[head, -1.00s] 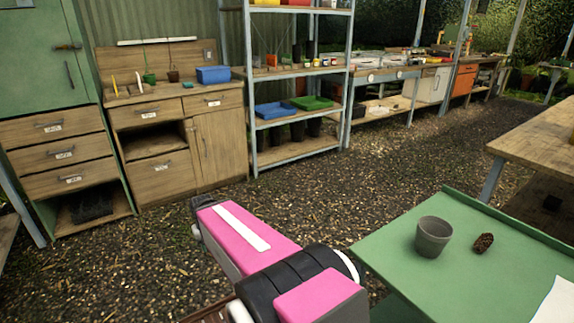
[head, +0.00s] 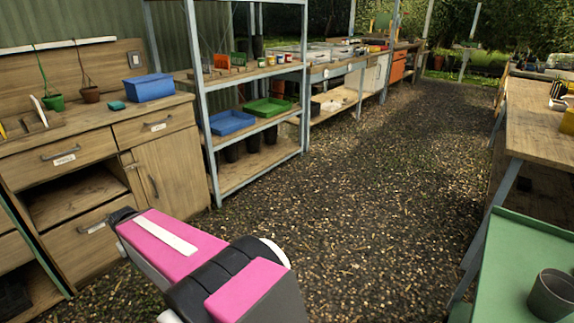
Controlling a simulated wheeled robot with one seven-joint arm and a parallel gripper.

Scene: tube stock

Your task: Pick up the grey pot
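The grey pot (head: 552,295) stands upright on the green tabletop (head: 520,250) in the bottom right corner of the head view. My gripper cannot be made out in this view.
A wooden bench (head: 545,130) stands behind the green table on the right. A wooden cabinet (head: 170,170) and a metal shelf rack (head: 250,175) with blue (head: 230,122) and green trays (head: 268,107) line the left. The gravel aisle (head: 390,170) between is clear.

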